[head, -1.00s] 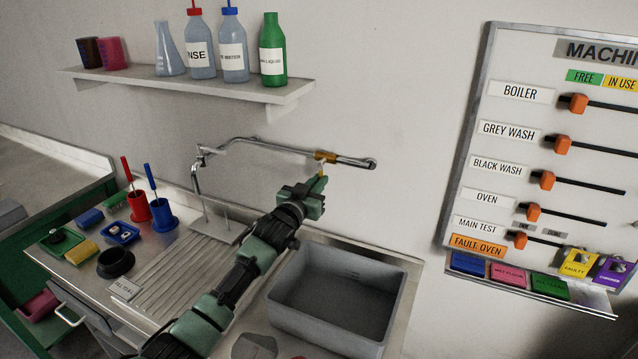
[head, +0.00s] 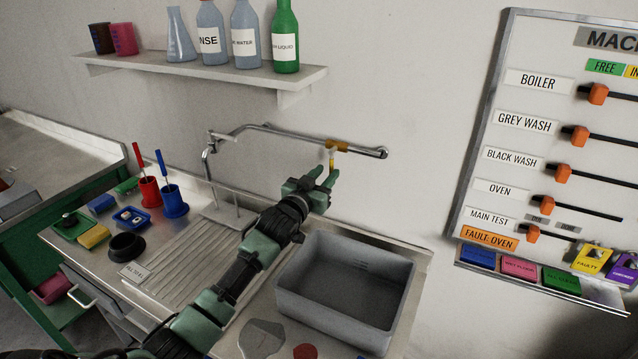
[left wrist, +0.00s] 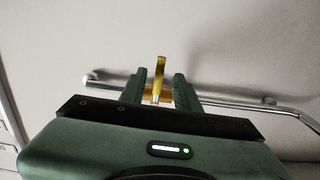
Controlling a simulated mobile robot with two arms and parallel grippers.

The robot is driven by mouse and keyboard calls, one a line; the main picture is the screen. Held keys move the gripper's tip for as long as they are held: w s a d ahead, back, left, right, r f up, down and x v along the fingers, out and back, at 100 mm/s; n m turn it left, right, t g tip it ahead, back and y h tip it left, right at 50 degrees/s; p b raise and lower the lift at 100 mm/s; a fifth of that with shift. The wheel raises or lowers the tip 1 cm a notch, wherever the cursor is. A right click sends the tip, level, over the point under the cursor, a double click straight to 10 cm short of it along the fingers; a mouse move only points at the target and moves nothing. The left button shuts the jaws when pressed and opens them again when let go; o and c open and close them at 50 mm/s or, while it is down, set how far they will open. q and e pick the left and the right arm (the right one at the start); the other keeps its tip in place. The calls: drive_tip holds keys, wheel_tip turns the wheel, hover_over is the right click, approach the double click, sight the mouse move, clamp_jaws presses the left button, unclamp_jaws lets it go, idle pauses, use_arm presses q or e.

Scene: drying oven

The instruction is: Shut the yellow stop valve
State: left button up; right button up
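The yellow stop valve (head: 338,145) sits on the chrome wall pipe (head: 290,134) above the grey basin. Its yellow lever (head: 331,160) hangs down from the valve body in the head view. My left gripper (head: 324,178) is just below the valve, with its green fingers open and apart. In the left wrist view the yellow lever (left wrist: 160,72) stands between the two fingertips (left wrist: 155,85), with a gap on each side. The yellow valve body shows behind it on the pipe. My right gripper is not in view.
A shelf (head: 205,82) with bottles is above to the left. A board with orange sliders (head: 563,173) hangs on the right wall. The wall around the valve is clear.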

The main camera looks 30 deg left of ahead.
use_arm(q)
drive_tip(key=shift+s+d+b, duration=0.1)
drive_tip(key=shift+s+b, duration=0.45)
drive_tip(key=shift+s, duration=2.25)
drive_tip(key=shift+f, duration=0.1)
